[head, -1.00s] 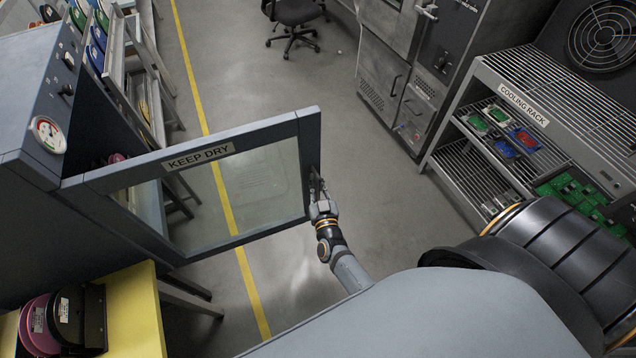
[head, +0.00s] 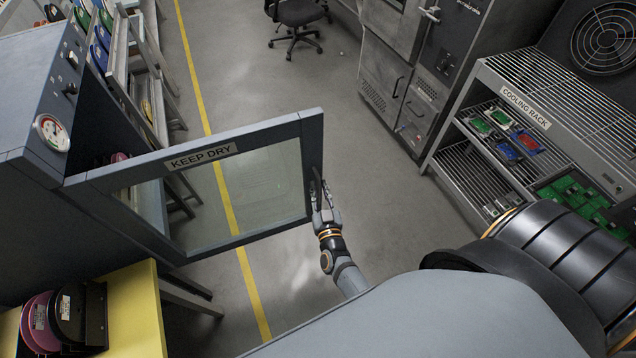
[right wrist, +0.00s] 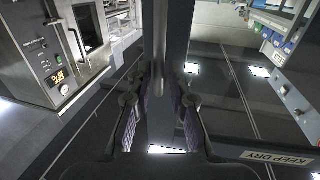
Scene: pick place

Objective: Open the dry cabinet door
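The dry cabinet (head: 40,95) stands at the left in the head view. Its grey-framed glass door (head: 180,178), labelled KEEP DRY, stands swung wide out from the cabinet. The upright handle (head: 317,180) is on the door's free edge. My right gripper (head: 321,192) is at this handle, fingers spread to either side of it. In the right wrist view the two fingers (right wrist: 160,105) stand apart, with the handle bar (right wrist: 160,50) and door edge between them; contact is not clear. My left gripper is not in view.
A yellow table (head: 135,310) with dark and pink spools (head: 75,318) is at the lower left. Shelves of spools (head: 125,70) stand behind the cabinet. A cooling rack (head: 500,95) with circuit boards is at the right. The floor between is clear up to a chair (head: 297,15).

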